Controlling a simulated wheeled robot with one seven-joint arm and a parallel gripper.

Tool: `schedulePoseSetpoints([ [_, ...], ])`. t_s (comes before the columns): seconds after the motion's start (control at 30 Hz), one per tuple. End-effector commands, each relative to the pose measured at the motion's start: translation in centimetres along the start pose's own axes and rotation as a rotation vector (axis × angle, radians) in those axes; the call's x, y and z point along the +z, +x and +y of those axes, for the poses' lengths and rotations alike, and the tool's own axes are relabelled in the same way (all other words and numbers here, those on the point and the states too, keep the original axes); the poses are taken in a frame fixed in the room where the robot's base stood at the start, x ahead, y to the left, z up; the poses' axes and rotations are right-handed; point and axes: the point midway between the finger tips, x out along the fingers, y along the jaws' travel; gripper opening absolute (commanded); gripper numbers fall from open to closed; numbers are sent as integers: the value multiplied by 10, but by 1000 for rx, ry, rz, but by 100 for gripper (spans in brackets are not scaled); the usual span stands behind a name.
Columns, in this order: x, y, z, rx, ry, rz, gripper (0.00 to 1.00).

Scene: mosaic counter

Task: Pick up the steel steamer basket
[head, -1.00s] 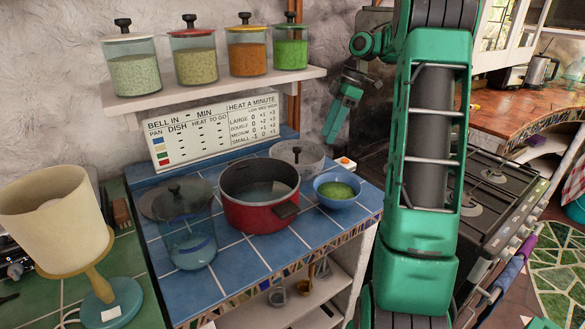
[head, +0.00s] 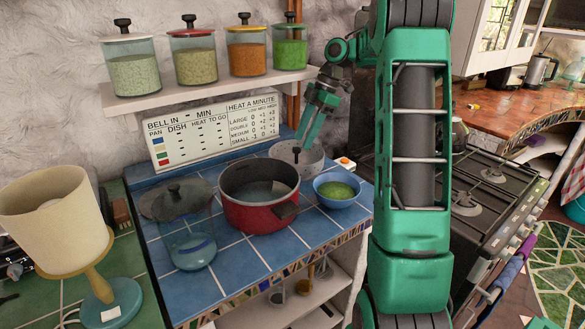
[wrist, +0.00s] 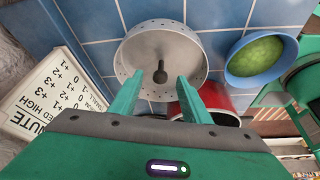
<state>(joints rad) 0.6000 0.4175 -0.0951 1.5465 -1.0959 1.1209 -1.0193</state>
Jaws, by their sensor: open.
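The steel steamer basket (head: 284,152) is a shallow grey perforated dish on the blue tiled counter, behind the red pot and left of the blue bowl. In the wrist view the basket (wrist: 140,50) lies beyond the fingertips, with a dark knobbed post (wrist: 160,73) standing at its middle. My gripper (head: 303,142) is above the basket and points down at it. In the wrist view my gripper (wrist: 171,78) has its two green fingers apart, with the post's knob showing between their tips. I cannot tell the exact height left between fingers and post.
A red pot (head: 262,217) stands in front of the basket. A blue bowl of green food (head: 337,196) is close on its right. A sign board (head: 219,130) stands behind, under a shelf of jars (head: 210,88). A glass jar (head: 189,243) stands left of the pot.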

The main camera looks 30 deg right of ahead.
Motion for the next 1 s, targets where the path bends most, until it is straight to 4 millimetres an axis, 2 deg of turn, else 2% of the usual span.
schedulePoseSetpoints([
  [0.1,-9,4,0,-2,1,-1,43],
  [0.27,-11,12,0,-2,3,1,43],
  [0.5,-12,45,-1,-4,1,1,43],
  [0.6,-10,52,0,-2,2,0,43],
  [0.87,-10,55,0,-1,1,-1,43],
  [0.9,-10,55,0,-1,1,-1,38],
  [1.0,-10,55,0,-1,1,0,14],
])
